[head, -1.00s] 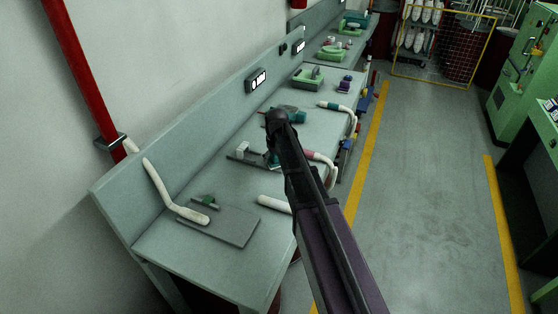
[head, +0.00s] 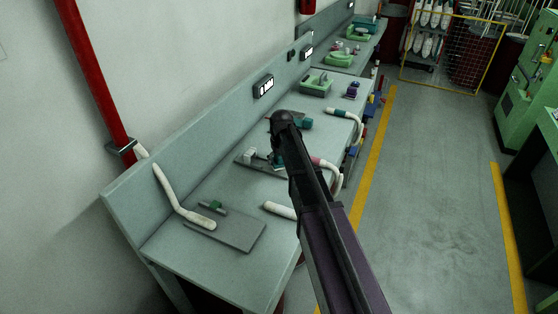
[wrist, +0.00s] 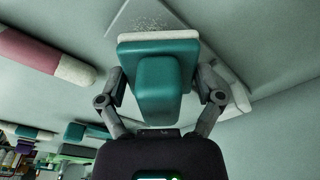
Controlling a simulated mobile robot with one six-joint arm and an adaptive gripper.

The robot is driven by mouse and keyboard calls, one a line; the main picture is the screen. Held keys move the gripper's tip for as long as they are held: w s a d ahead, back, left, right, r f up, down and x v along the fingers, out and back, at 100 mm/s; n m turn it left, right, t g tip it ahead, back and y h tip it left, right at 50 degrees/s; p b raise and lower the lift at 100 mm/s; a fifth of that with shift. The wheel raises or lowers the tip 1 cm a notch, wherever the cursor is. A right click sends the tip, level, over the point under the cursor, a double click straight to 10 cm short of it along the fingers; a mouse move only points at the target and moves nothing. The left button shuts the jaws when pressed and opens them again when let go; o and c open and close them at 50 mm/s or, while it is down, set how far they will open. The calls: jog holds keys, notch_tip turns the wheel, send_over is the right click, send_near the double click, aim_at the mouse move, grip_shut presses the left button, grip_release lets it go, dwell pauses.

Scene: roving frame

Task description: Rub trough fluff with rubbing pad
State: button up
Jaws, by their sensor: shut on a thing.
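The rubbing pad is a teal block (wrist: 158,68) with a white layer (wrist: 158,37) along its far edge. My gripper (wrist: 161,84) is shut on it, one finger at each side. Beyond the pad in the wrist view is a grey trough piece (wrist: 128,22) with white specks of fluff (wrist: 150,20) on it. Whether the pad touches it I cannot tell. In the head view, a dark grey fixture (head: 250,161) with a pale block lies on the bench beside my arm.
On the grey bench (head: 200,262), a flat grey plate (head: 240,232) and a bent white tube (head: 176,200) lie at the near end. A pink-and-white tube (wrist: 45,57) lies left of the pad. Green and teal items stand farther along. The floor at right (head: 430,200) is clear.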

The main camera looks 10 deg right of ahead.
jog(key=shift+r+p, duration=1.7)
jog(key=shift+r, duration=0.25)
jog(key=shift+r+p, duration=1.5)
jog(key=shift+f, duration=0.1)
notch_tip(320, 180, down, 5)
jog(key=b, duration=0.5)
jog(key=shift+f, duration=0.15)
